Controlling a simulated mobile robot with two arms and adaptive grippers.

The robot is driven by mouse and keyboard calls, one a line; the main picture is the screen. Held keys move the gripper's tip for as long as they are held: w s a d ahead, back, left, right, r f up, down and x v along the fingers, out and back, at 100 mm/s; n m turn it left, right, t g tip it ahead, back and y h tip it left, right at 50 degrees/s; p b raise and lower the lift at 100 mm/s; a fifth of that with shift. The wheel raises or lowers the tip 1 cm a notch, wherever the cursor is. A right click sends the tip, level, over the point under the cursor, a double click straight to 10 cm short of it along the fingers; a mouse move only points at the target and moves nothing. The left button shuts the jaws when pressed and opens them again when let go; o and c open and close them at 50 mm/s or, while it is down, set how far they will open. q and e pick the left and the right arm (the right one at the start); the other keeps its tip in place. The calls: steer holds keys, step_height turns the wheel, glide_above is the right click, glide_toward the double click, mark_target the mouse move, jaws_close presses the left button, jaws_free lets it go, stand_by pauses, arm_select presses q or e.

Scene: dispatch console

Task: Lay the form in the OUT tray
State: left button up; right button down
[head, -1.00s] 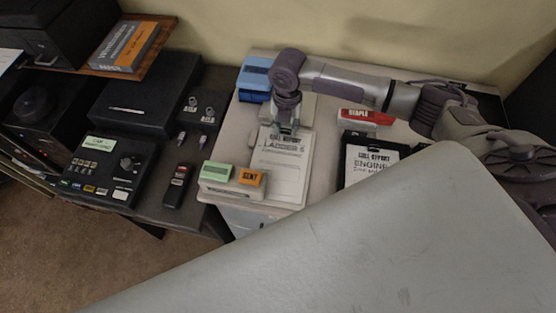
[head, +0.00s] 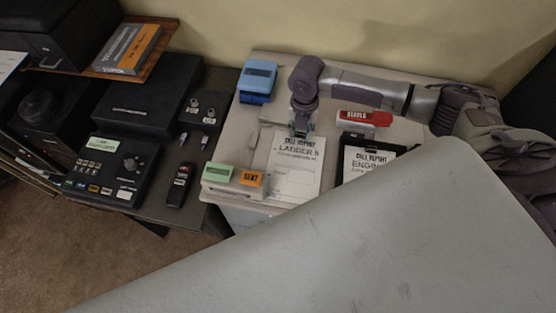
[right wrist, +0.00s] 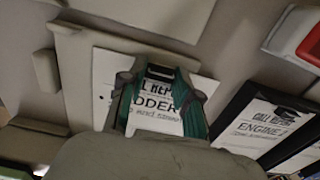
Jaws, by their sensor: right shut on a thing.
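The form (head: 296,172) is a white sheet headed CALL REPORT, LADDER, near the middle of the head view. My right gripper (head: 301,131) is shut on its top edge. In the right wrist view, green-lined fingers (right wrist: 163,95) straddle the form (right wrist: 103,75) and hide part of its print. A beige tray or board (right wrist: 75,65) shows behind and left of the form; I cannot tell whether the sheet touches it. No OUT label is readable. My left gripper is not in view.
A black clipboard (head: 346,168) with an ENGINE report lies to the right. A red stapler (head: 365,118) and blue punch-like object (head: 258,78) stand behind. A stamp holder (head: 228,188) is at front left. A large grey panel (head: 350,240) covers the foreground.

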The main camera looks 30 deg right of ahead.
mark_target(312, 138)
steer(key=shift+s+d+p, duration=0.35)
steer(key=shift+s+d, duration=0.15)
steer(key=shift+d, duration=0.2)
steer(key=shift+s+d+p, duration=0.35)
steer(key=shift+s+d, duration=0.15)
steer(key=shift+d, duration=0.15)
steer(key=shift+r, duration=0.1)
step_height(312, 138, up, 5)
steer(key=p, duration=0.5)
steer(key=shift+r, duration=1.2)
steer(key=shift+s, duration=0.1)
